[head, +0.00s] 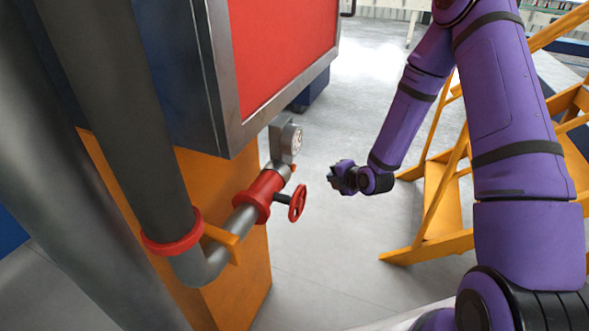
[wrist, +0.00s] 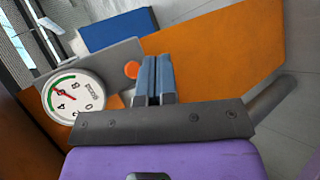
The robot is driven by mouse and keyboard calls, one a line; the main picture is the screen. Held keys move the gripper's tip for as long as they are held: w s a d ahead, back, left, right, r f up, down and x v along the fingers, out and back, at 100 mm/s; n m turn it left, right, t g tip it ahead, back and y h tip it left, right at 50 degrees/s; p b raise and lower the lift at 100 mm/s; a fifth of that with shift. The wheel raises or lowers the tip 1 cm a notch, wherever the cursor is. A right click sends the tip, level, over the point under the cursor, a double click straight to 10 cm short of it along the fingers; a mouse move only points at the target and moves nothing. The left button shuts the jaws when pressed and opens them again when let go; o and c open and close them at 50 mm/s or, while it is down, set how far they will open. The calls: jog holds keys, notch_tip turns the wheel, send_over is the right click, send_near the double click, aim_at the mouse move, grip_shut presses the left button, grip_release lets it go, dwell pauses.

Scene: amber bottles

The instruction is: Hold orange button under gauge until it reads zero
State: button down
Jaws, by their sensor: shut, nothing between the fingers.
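The gauge (wrist: 75,97) has a white round face with a green arc and dark numbers, turned on its side in the wrist view. The orange button (wrist: 131,70) is a round disc on the grey plate beside the gauge. My gripper (wrist: 156,62) is shut and empty, its blue-grey fingers just right of the button in the wrist view; I see no contact. In the head view the gauge (head: 297,140) sits above the pipe's end, and my gripper (head: 335,178) is to its lower right, apart from it.
A red valve wheel (head: 298,203) sticks out from the pipe (head: 245,215) below the gauge. A red-fronted cabinet (head: 280,50) stands above on the left. A yellow step ladder (head: 440,205) stands behind my arm. Floor between them is clear.

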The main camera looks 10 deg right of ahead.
jog(key=w+a, duration=0.5)
jog(key=a, duration=0.2)
dwell(0.3)
jog(key=shift+w, duration=0.1)
dwell(1.9)
jog(key=shift+w+a, duration=0.2)
jog(key=shift+a, duration=0.1)
jog(key=shift+w+a, duration=0.25)
jog(key=shift+a, duration=0.15)
dwell(2.2)
dwell(1.7)
jog(key=shift+s+d, duration=0.55)
jog(key=shift+d, duration=0.2)
